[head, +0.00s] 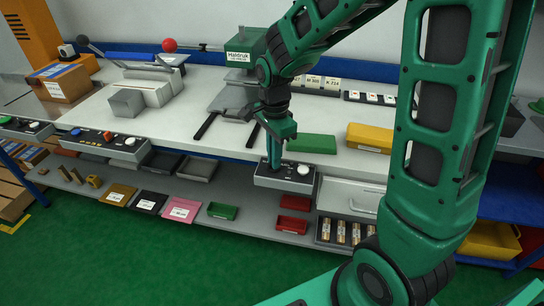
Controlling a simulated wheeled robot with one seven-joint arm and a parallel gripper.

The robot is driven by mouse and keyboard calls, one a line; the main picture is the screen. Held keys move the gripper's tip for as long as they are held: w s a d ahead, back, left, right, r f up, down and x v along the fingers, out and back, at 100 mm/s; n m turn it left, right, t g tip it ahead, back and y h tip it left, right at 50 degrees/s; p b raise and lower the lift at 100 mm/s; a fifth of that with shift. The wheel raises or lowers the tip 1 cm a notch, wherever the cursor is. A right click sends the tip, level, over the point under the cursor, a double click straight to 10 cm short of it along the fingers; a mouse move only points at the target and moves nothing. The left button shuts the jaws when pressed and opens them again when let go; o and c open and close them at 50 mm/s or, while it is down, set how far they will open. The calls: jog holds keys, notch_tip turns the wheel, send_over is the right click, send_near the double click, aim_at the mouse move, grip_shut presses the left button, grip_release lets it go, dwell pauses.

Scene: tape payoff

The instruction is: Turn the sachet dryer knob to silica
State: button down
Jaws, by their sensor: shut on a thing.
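My gripper (274,162) points down at the front edge of the bench, over the left part of a grey control panel (262,181). It is shut on a small dark knob there, which the fingers mostly hide. A round white knob (303,170) sits at the right of the same panel, clear of the fingers. The panel's lettering is too small to read, so I cannot tell which setting the held knob points to, nor see a silica mark.
Two similar panels, the middle one (104,142) and the left one (22,130), line the bench edge. A green box (311,144) and a yellow bin (369,138) stand behind my gripper. The shelf below holds coloured packets and trays, including a green tray (222,211).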

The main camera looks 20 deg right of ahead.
jog(key=shift+w+a+r, duration=0.15)
jog(key=shift+w, duration=0.1)
jog(key=c, duration=1.9)
grip_release()
jog(key=shift+o, duration=0.2)
jog(key=shift+s, duration=0.1)
notch_tip(320, 180, up, 11)
jog(key=shift+f, duration=0.2)
jog(key=s+d+f+n, duration=0.1)
jog(key=s+d+n, duration=0.4)
jog(key=s+d, duration=0.3)
jog(key=s+d+f+n, duration=0.1)
jog(key=s+d+n, duration=0.4)
jog(key=s, duration=1.1)
jog(key=d, duration=0.3)
jog(key=shift+d+f, duration=0.2)
jog(key=shift+d, duration=0.2)
